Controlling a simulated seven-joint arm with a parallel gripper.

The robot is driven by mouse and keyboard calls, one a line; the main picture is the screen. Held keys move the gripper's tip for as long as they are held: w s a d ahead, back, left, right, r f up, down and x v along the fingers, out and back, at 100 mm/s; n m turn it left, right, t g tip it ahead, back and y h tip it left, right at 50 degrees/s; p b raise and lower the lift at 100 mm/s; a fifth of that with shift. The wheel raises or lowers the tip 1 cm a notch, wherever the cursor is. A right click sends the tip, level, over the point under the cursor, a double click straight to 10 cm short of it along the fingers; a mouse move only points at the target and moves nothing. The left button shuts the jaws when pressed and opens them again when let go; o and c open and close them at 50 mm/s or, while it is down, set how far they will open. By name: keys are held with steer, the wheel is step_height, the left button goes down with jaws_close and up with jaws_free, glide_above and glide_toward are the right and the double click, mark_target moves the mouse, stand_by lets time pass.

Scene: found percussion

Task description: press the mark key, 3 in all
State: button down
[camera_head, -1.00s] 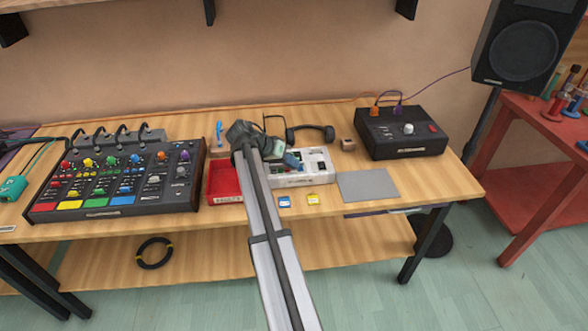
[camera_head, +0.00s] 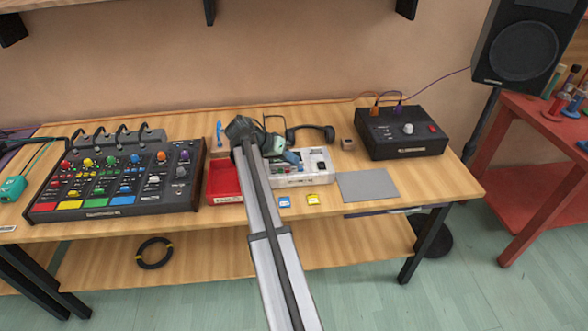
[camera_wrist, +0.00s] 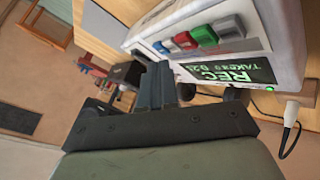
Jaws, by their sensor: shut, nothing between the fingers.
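A white recorder (camera_head: 318,178) sits on the bench. In the wrist view its white case (camera_wrist: 270,25) fills the upper right, with a row of blue, red (camera_wrist: 185,41), green (camera_wrist: 205,36) and grey keys. No label tells me which is the mark key. Its dark screen (camera_wrist: 225,70) shows REC and a TAKES line in green. My gripper (camera_head: 293,158) is at the recorder's left part in the head view, partly covering it.
A red tray (camera_head: 224,182) lies left of the recorder, and a colourful mixer (camera_head: 120,180) farther left. Headphones (camera_head: 312,132) lie behind. A grey mat (camera_head: 368,186) and a black box (camera_head: 402,133) are to the right. Blue and yellow cards (camera_head: 312,199) lie in front.

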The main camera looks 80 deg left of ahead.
steer(key=shift+r, duration=2.5)
stand_by(1.0)
step_height(320, 180, up, 4)
steer(key=shift+f, duration=0.1)
steer(key=shift+f, duration=0.1)
stand_by(0.3)
steer(key=shift+f, duration=4.35)
steer(key=shift+f, duration=0.15)
steer(key=shift+f, duration=0.25)
